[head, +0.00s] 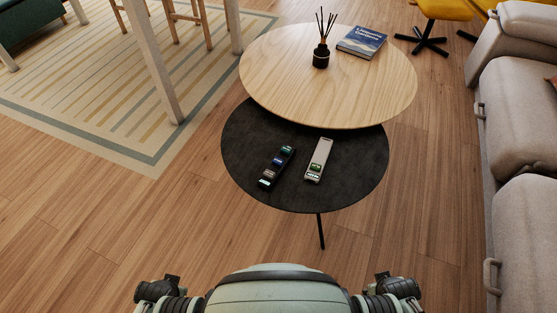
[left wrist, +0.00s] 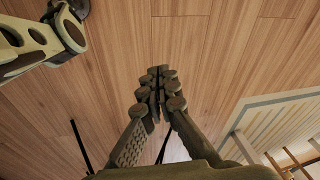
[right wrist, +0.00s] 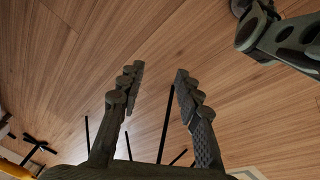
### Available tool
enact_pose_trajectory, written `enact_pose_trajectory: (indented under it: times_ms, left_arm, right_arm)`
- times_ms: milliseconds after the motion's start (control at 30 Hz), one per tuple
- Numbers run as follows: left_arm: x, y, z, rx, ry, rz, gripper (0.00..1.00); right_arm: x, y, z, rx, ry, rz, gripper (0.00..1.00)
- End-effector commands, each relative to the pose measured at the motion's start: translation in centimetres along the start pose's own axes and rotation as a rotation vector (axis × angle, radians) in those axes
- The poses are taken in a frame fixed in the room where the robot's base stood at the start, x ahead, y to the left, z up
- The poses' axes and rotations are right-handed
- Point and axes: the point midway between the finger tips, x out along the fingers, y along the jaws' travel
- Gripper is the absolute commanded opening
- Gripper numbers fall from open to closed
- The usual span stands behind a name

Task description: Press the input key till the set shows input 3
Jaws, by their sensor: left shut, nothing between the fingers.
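A black remote (head: 276,167) lies on the low dark round table, with coloured keys or labels too small to read. A pale grey remote (head: 319,160) lies to its right, with a green patch and keys near its lower end. I cannot make out which key is the input key. No set with a screen is in view. My left gripper (left wrist: 160,80) is shut and empty over the wood floor. My right gripper (right wrist: 157,72) is open and empty, also over the floor. Neither gripper's fingers show in the head view, and neither touches a remote.
The dark table (head: 245,140) sits partly under a higher pale wood table (head: 285,85) bearing a reed diffuser (head: 321,55) and a blue book (head: 362,42). A sofa (head: 525,130) stands on the right. A striped rug (head: 90,90) lies at left. Floor before the tables is clear.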

Motion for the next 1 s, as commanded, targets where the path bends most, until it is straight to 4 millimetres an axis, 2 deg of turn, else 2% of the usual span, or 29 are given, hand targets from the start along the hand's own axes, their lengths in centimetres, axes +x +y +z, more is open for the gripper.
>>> enact_pose_trajectory:
  times_ms: [33,233,1000]
  left_arm:
    - [0.0,0.0,-0.2,0.000,0.003,0.000,0.00]
    - [-0.1,-0.1,-0.9,-0.002,0.013,-0.001,0.00]
    - [0.0,0.4,0.2,-0.002,-0.003,0.005,0.00]
  right_arm:
    - [0.0,0.1,0.1,-0.001,-0.002,0.001,0.25]
    - [0.0,0.1,0.2,-0.001,-0.003,0.001,0.00]
    - [0.0,-0.6,0.0,0.007,-0.001,-0.009,0.00]
